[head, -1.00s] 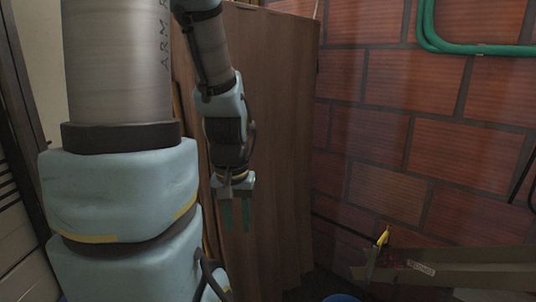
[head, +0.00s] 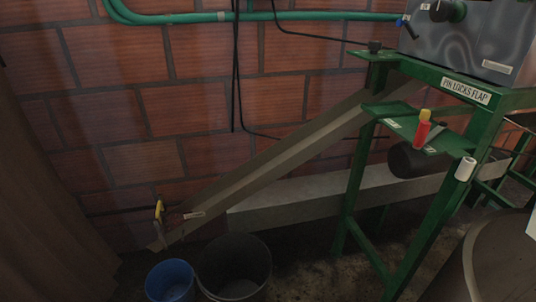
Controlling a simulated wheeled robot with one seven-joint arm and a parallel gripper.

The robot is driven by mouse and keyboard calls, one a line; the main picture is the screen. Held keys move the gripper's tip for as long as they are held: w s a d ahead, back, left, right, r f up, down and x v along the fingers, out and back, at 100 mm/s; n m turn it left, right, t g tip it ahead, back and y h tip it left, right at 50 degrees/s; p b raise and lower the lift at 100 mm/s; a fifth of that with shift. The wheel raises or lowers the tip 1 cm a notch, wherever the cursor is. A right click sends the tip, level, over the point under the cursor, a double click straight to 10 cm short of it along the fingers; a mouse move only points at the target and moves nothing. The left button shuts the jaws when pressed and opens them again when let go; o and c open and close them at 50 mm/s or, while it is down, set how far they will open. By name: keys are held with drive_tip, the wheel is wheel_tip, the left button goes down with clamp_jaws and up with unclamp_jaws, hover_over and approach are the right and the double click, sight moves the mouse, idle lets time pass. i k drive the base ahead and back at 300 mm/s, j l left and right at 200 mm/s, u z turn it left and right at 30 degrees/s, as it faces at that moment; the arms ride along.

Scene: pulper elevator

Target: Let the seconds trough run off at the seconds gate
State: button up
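A long sloping trough (head: 290,150) runs along the brick wall, from the green stand down to the lower left. At its low end is a gate with an upright yellow handle (head: 159,209) and some red beside it. A small pale label (head: 194,215) is on the trough just right of it, too small to read, so I cannot confirm it as the seconds gate. I cannot tell whether the gate is open or what lies in the trough. My gripper is not in view now.
A blue bucket (head: 170,281) and a larger dark bucket (head: 235,265) stand near the trough's low end. A green stand (head: 357,190) labelled "PIN LOCKS FLAP" carries a grey machine and a red-and-yellow handle (head: 423,127). A pale horizontal beam (head: 300,198) lies behind.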

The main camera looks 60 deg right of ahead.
sight(163, 221)
drive_tip(key=z, duration=1.8)
drive_tip(key=i+u, duration=0.2)
drive_tip(key=u, duration=0.25)
drive_tip(key=i+u, duration=0.15)
drive_tip(key=u, duration=0.3)
drive_tip(key=i+l+u, duration=0.15)
drive_tip(key=u, duration=0.3)
